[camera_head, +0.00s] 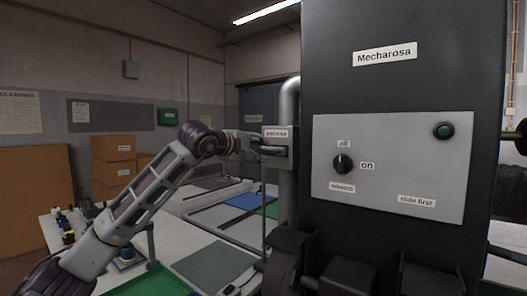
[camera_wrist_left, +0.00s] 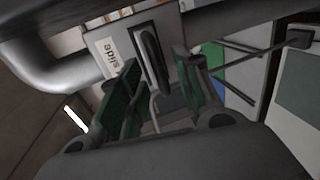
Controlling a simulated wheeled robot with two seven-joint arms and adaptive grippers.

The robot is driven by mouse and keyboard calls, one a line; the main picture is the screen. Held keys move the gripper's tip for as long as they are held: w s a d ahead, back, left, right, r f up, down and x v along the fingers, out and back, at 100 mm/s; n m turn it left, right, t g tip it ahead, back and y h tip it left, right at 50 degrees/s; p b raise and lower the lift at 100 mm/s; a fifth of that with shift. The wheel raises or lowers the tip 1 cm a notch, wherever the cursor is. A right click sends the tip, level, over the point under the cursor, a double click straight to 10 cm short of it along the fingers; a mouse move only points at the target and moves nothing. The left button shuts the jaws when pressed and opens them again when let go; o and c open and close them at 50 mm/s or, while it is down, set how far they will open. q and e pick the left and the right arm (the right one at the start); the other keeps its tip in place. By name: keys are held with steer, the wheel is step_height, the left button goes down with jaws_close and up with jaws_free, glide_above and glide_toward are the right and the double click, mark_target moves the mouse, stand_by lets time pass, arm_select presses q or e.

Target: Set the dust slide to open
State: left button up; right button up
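The dust slide is a grey box (camera_head: 283,134) on the upright pipe left of the black machine, with a label partly readable in the head view. In the left wrist view its plate (camera_wrist_left: 109,59) reads "slide" and bears a long dark handle (camera_wrist_left: 150,55). My left gripper (camera_head: 258,147) is at the box from the left. In the left wrist view its green-padded fingers (camera_wrist_left: 157,72) are apart, one on each side of the handle's line. A gap shows between the handle and the right finger; contact at the left finger is unclear. My right gripper is out of view.
The black machine (camera_head: 404,88) fills the right, with an off/on knob (camera_head: 343,164), a green button (camera_head: 443,131) and a "slide first" label. The grey pipe (camera_head: 289,100) runs close by the box. A table (camera_head: 178,243) with mats and small items lies below my left arm.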

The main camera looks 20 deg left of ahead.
arm_select(q)
steer(key=shift+x, duration=1.35)
jaws_close()
